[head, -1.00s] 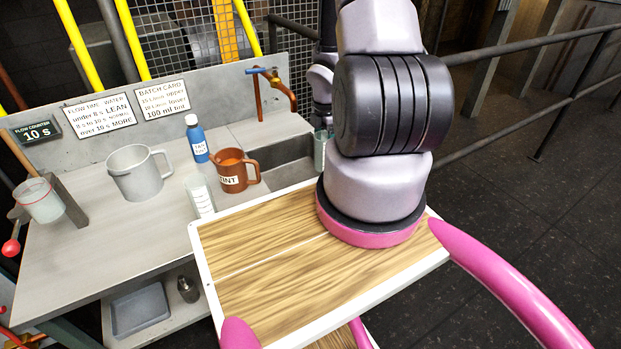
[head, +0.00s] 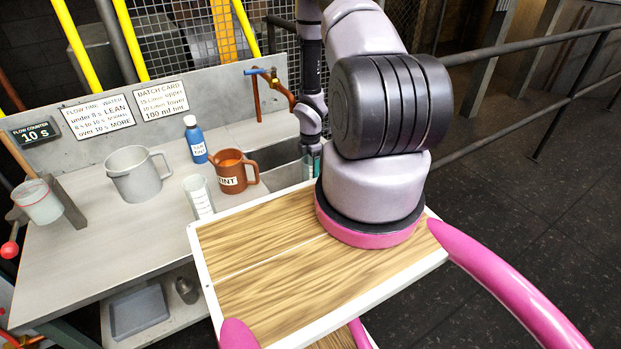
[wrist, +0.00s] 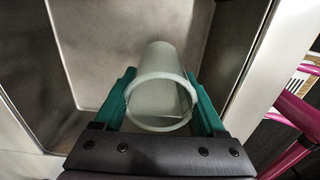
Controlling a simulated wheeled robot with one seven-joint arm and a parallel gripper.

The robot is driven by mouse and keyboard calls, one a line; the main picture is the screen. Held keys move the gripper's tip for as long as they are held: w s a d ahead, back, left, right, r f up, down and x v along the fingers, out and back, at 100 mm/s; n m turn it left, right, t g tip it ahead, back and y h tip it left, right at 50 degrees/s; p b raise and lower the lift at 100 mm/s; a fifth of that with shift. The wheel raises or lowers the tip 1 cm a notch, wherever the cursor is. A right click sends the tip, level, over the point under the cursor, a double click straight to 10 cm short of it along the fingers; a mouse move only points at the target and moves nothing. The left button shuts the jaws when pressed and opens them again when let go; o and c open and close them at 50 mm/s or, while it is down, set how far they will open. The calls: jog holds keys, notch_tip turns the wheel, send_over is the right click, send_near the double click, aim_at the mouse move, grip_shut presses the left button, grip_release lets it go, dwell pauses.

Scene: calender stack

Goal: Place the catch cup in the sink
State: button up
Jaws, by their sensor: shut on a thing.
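The catch cup (wrist: 158,95) is a pale, translucent, round cup with its open rim toward the wrist camera. My gripper (wrist: 162,104) has its teal fingers on both sides of the cup and is shut on it. The grey sink (wrist: 108,40) surrounds the cup in the wrist view; I cannot tell whether the cup touches its floor. In the head view my gripper (head: 312,160) is at the right part of the sink (head: 279,155), below the copper tap. My arm and the tray partly hide the sink, and the cup is not clearly visible there.
The copper tap (head: 279,92) stands behind the sink, close to my wrist. A brown TINT mug (head: 231,172), a clear measuring glass (head: 198,197), a blue bottle (head: 195,140) and a grey mug (head: 136,174) stand left of it. A wooden-topped tray (head: 270,262) is in front.

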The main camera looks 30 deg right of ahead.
aim_at(310, 177)
notch_tip(310, 177, down, 4)
jog(key=shift+f, duration=0.2)
jog(key=o, duration=1.4)
jog(key=shift+o, duration=0.2)
notch_tip(310, 177, up, 12)
jog(key=shift+s, duration=0.15)
